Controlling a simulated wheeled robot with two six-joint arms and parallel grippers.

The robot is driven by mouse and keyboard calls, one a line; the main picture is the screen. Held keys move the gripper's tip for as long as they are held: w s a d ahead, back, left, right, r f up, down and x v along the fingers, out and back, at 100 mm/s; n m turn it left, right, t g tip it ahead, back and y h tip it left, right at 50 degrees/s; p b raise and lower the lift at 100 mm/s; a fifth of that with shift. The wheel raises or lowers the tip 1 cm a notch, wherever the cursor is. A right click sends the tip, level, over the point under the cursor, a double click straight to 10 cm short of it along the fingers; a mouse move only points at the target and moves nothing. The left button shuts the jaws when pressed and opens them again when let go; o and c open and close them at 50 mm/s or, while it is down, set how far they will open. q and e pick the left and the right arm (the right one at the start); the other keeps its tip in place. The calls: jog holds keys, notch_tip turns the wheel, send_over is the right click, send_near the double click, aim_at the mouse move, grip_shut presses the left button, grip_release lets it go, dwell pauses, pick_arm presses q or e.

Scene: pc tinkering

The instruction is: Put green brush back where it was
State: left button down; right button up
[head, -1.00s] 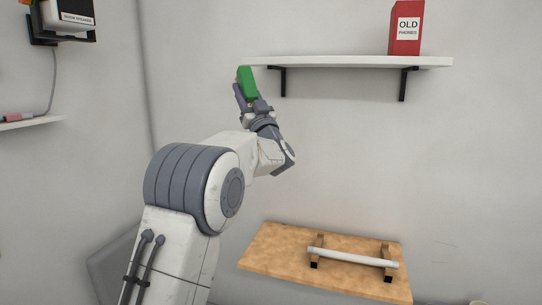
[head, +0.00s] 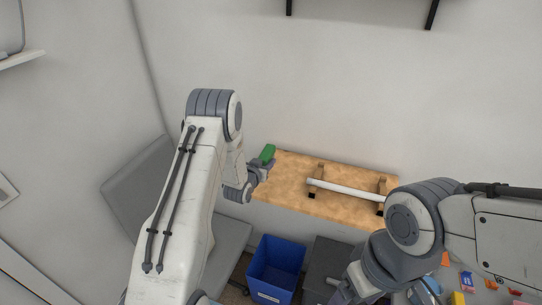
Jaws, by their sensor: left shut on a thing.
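The green brush (head: 267,153) is in my left gripper (head: 262,164), which is shut on it. The gripper holds it in front of the left end of the wooden board (head: 285,195); whether the brush touches the board I cannot tell. Only a green block-like part of the brush shows. My right arm comes in from the right, and its gripper (head: 345,288) is low in the picture, partly cut off, so its fingers are not clear.
A white rod (head: 345,189) rests on two wooden supports on the board. Below stand a blue bin (head: 275,268) and a dark grey cabinet (head: 328,258). Small coloured pieces (head: 466,281) lie at the lower right. Shelf brackets (head: 431,14) show at the top.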

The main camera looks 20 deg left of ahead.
aim_at(268, 185)
pick_arm(q)
jog(key=shift+s+d+f, duration=0.1)
jog(key=shift+d+f, duration=0.15)
jog(key=shift+f, duration=0.1)
jog(key=shift+d, duration=0.3)
jog(key=shift+b, duration=0.4)
notch_tip(268, 185, down, 8)
jog(key=b, duration=0.7)
jog(key=shift+f+b, duration=0.35)
jog(key=shift+b, duration=0.35)
jog(key=c, duration=0.7)
grip_release()
jog(key=shift+c, duration=0.2)
jog(key=o, duration=0.6)
jog(key=shift+c, duration=0.2)
